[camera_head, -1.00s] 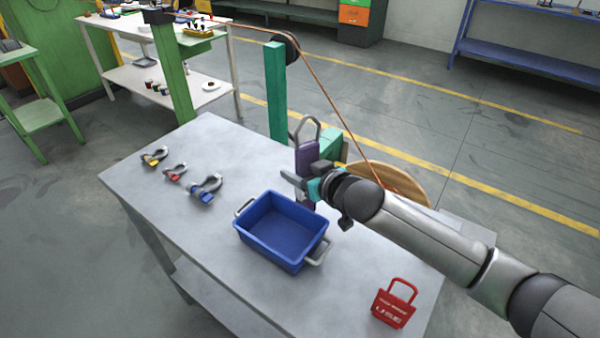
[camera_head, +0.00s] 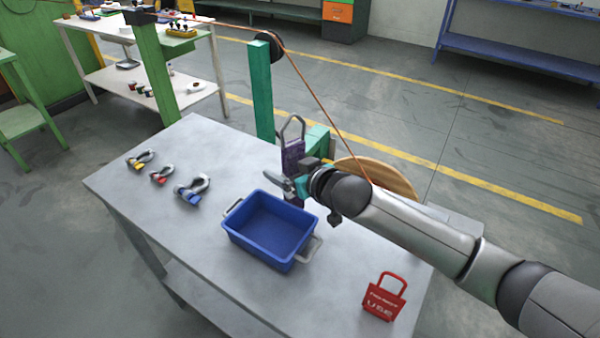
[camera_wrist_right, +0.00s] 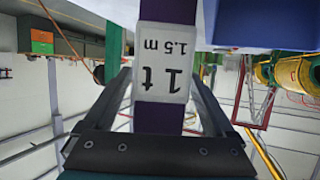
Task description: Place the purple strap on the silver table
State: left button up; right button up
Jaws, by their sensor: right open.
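The purple strap (camera_head: 292,157), with a grey loop at its top, stands upright by the far edge of the silver table (camera_head: 150,205) in the head view. In the right wrist view the purple strap (camera_wrist_right: 158,118) carries a white label reading "1 t 1.5 m" and runs between the fingers. My right gripper (camera_head: 284,186) is open around the strap, with a finger on either side in the right wrist view (camera_wrist_right: 160,85). I cannot tell whether the strap's lower end, partly hidden by the gripper, touches the table. My left gripper is not in view.
A blue bin (camera_head: 232,236) with grey handles stands on the table just in front of the gripper. Several shackles (camera_head: 193,189) lie at the left. A green post (camera_head: 261,92) and wooden reel (camera_head: 385,178) stand behind.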

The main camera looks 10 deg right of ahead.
jog(key=p+v, duration=0.2)
jog(key=v, duration=0.9)
jog(key=shift+s+d, duration=0.2)
jog(key=shift+s, duration=0.1)
